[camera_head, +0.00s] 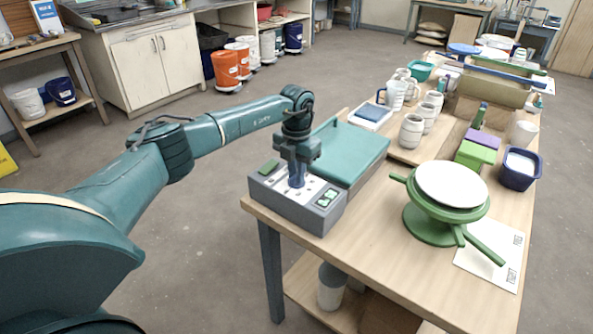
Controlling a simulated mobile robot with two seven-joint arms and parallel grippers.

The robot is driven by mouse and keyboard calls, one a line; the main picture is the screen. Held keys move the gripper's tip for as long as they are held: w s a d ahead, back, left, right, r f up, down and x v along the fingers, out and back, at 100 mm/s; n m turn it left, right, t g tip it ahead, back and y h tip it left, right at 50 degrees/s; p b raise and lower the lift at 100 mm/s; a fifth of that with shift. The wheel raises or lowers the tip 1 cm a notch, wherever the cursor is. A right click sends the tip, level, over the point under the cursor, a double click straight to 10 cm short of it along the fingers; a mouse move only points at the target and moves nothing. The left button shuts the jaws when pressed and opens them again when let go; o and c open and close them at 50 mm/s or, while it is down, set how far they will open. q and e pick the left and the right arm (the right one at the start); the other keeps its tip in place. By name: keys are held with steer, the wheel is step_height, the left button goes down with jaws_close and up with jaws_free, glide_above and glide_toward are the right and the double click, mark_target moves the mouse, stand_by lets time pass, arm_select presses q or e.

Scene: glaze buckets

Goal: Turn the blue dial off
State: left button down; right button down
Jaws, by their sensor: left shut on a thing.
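The grey control box (318,223) sits at the near left corner of the wooden table. It has a light top panel with a green switch at its left end and green-and-white buttons at its right. The blue dial (297,180) stands up from the middle of that panel. My left gripper (297,166) points down from above and is shut on the blue dial, hiding its upper part. The dial's angle and any pointer mark cannot be made out. My right gripper is not in view.
A teal lid or board (352,152) lies right behind the box. A green turntable with a white disc (452,183) stands to the right. Several pale jars (411,131) and a dark blue tub (520,169) stand farther back. Bare tabletop lies right of the box.

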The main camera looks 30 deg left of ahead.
arm_select(q)
steer(key=c, duration=1.4)
jaws_free()
steer(key=shift+c, duration=0.2)
steer(key=shift+r, duration=0.1)
step_height(320, 180, up, 13)
steer(key=b, duration=0.1)
steer(key=shift+d, duration=0.1)
